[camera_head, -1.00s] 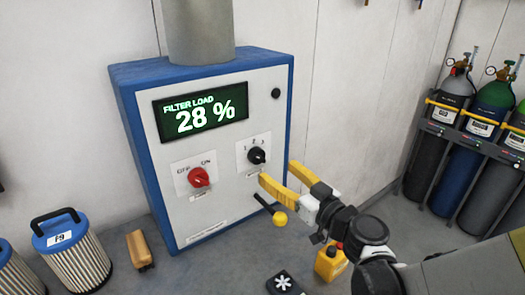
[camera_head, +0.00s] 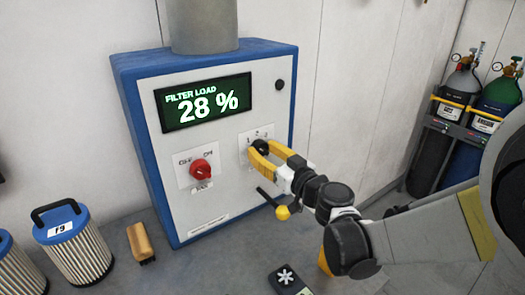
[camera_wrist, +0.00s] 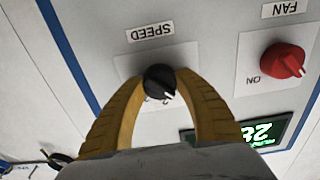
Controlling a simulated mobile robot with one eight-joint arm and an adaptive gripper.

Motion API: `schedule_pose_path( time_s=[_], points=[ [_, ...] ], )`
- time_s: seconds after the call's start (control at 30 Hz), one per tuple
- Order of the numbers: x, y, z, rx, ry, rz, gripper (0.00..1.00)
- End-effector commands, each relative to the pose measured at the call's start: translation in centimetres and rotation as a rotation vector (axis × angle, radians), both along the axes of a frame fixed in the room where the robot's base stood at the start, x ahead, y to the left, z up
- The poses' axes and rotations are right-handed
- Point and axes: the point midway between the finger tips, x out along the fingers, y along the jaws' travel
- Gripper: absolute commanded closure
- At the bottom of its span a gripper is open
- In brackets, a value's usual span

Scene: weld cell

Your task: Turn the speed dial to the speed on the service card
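The black speed dial (camera_head: 261,147) is on the front of a blue and white control box, under a row of small numbers. The wrist view shows this dial (camera_wrist: 159,80) upside down, with a white mark toward the lower right; the numbers beside it are mostly hidden. My gripper (camera_head: 260,150) has its two yellow fingers on either side of the dial. In the wrist view the fingertips (camera_wrist: 160,80) close in on the dial from both sides and seem to touch it. I cannot see a service card in either view.
A red fan switch (camera_head: 201,169) sits left of the dial. The display (camera_head: 203,102) reads "FILTER LOAD 28 %". A yellow-knobbed lever (camera_head: 282,212) juts out below my gripper. Filter cartridges (camera_head: 75,245), a brush (camera_head: 140,243) and a dark asterisk-marked item (camera_head: 288,279) stand nearby. Gas cylinders (camera_head: 451,110) are at right.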

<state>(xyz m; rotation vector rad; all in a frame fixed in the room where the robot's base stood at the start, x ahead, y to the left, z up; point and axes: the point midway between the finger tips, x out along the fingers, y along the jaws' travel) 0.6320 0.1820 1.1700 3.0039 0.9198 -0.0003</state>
Motion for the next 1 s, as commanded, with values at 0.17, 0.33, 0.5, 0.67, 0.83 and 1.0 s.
schedule_pose_path(
  time_s=[0.17, 0.33, 0.5, 0.67, 0.83, 1.0],
  points=[
    [-0.02, -0.01, 0.00, 0.002, 0.001, 0.000, 0.92],
    [-0.01, -0.02, -0.02, 0.023, 0.016, 0.000, 0.92],
    [-0.01, -0.02, -0.03, 0.087, 0.059, 0.000, 0.92],
    [0.00, -0.01, -0.04, 0.186, 0.125, 0.000, 0.92],
    [0.00, -0.01, -0.04, 0.317, 0.214, 0.000, 0.92],
    [-0.02, -0.02, -0.04, 0.451, 0.305, 0.000, 0.92]
  ],
)
